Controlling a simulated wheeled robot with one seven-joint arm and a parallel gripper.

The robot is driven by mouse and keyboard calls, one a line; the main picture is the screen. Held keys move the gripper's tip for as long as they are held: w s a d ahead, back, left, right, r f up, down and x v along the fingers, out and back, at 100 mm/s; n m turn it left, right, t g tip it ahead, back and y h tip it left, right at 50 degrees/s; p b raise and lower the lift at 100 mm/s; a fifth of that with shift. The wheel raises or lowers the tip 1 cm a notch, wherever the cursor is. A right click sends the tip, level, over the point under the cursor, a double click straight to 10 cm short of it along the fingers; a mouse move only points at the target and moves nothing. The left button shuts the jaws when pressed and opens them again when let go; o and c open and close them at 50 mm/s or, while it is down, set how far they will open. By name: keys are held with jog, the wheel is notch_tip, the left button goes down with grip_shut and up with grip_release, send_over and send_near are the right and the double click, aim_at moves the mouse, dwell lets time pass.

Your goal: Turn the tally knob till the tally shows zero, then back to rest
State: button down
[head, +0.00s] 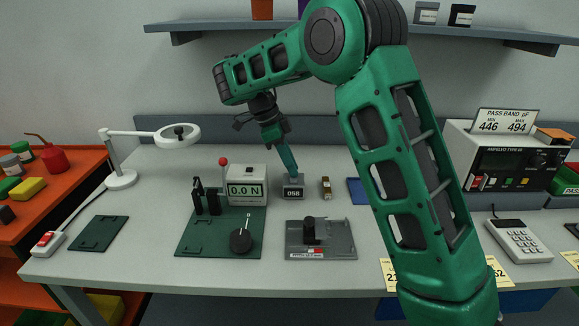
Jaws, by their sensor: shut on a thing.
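The tally (293,193) is a small dark box on the bench with a pale number window that seems to read 058. My gripper (291,176) comes down on it from the upper left, tilted, with its tip at the top of the box. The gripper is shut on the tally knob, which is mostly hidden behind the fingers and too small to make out.
A force gauge reading 0.0 N (246,190) stands left of the tally on a green plate (190,247). A small brass-coloured block (326,188) is close on the right. A grey fixture (335,245) lies in front. A magnifier lamp (180,135) stands at left.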

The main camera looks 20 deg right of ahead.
jog(key=shift+w+d+r+m+g+y, duration=0.1)
jog(key=shift+w+m+g+y, duration=0.15)
jog(key=shift+m, duration=0.6)
jog(key=shift+w+r+m+g+y, duration=0.15)
jog(key=shift+m+g, duration=0.1)
jog(key=shift+m, duration=0.6)
jog(key=shift+d+f, duration=0.1)
